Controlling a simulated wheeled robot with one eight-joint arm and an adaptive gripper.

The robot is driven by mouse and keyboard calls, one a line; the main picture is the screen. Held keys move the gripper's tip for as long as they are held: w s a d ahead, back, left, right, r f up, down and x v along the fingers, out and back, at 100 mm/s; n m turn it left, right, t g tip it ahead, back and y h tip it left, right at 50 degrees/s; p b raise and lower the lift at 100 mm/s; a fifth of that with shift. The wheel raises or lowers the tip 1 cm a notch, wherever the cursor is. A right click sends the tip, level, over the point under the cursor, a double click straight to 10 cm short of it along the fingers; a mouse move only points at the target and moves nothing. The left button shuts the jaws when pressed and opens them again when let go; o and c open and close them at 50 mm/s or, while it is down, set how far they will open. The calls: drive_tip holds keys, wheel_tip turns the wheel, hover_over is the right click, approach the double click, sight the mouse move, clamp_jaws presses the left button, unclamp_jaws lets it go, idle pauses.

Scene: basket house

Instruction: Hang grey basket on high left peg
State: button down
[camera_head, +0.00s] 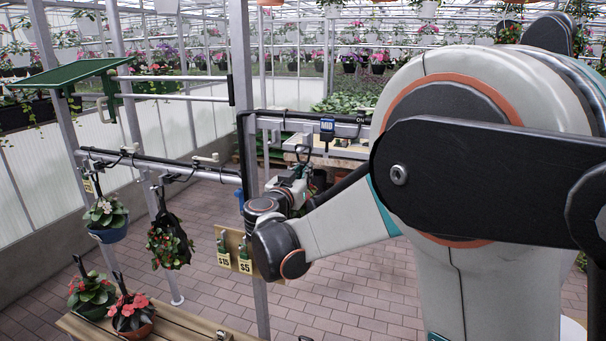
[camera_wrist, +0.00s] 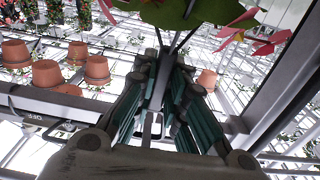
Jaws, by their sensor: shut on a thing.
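My gripper (camera_wrist: 165,85) shows in the wrist view with its teal-and-dark fingers closed together on the dark hanger (camera_wrist: 172,42) of a planted basket. Green leaves (camera_wrist: 195,12) and pink flowers (camera_wrist: 262,38) of that plant show at the top; its pot is hidden, so I cannot confirm its colour. In the head view my gripper (camera_head: 297,185) is at the centre, partly hidden by my arm, and the held basket is not clearly visible. Two horizontal bars (camera_head: 170,78) stand at the upper left, beside a green panel (camera_head: 66,73). No separate high left peg is clearly distinguishable.
A lower rail (camera_head: 160,163) with hooks carries a blue basket (camera_head: 108,235) and a dark tilted basket (camera_head: 168,254). Two potted baskets stand on a wooden bench (camera_head: 185,318). A metal post (camera_head: 245,90) rises beside my gripper. Terracotta pots (camera_wrist: 48,76) show in the wrist view.

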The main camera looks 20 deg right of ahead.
idle(0.3)
drive_tip(key=c, duration=1.5)
unclamp_jaws()
drive_tip(key=shift+c, duration=0.2)
drive_tip(key=shift+s+a, duration=0.1)
